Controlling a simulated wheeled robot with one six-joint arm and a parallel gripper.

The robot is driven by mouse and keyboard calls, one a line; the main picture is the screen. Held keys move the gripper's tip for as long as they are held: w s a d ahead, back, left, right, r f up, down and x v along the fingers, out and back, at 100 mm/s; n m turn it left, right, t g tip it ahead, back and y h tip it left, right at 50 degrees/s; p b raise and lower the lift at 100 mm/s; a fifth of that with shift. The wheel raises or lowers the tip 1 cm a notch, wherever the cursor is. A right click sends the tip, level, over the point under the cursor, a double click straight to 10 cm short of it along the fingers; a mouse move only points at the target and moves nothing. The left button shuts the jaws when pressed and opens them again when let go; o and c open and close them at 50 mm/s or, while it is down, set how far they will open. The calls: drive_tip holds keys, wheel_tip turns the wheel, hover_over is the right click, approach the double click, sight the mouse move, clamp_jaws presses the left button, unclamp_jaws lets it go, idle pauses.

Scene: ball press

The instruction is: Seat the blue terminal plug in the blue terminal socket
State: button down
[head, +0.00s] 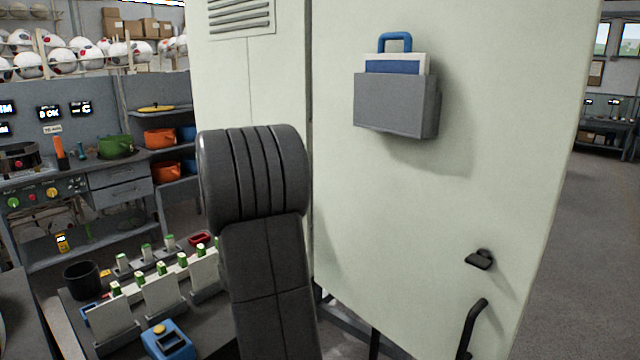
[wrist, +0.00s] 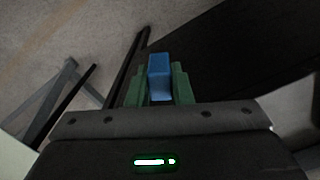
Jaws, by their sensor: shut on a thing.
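The blue plug (wrist: 160,75) shows in the wrist view, held between the two green fingers of my gripper (wrist: 160,88). My gripper is shut on it, and the plug's far end points away from the camera. In the head view my gripper and the plug are hidden; only dark links of my arm show. I cannot pick out the blue terminal socket with certainty. A blue box with a yellow button (head: 168,340) stands at the bottom of the head view, but I cannot tell whether it is the socket.
A pale cabinet (head: 400,210) with a grey document holder (head: 395,105) and a black handle (head: 480,259) fills the right. A bench at lower left carries white panels (head: 165,296) with green-topped parts and a black cup (head: 84,278). Grey floor is open at far right.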

drive_tip(key=w+d+f+m, duration=0.4)
drive_tip(key=w+d+f, duration=0.3)
drive_tip(key=d+f, duration=0.3)
wheel_tip(320, 180, down, 3)
drive_tip(key=shift+d+r+m, duration=0.15)
drive_tip(key=shift+d+m, duration=0.15)
drive_tip(key=shift+s, duration=0.1)
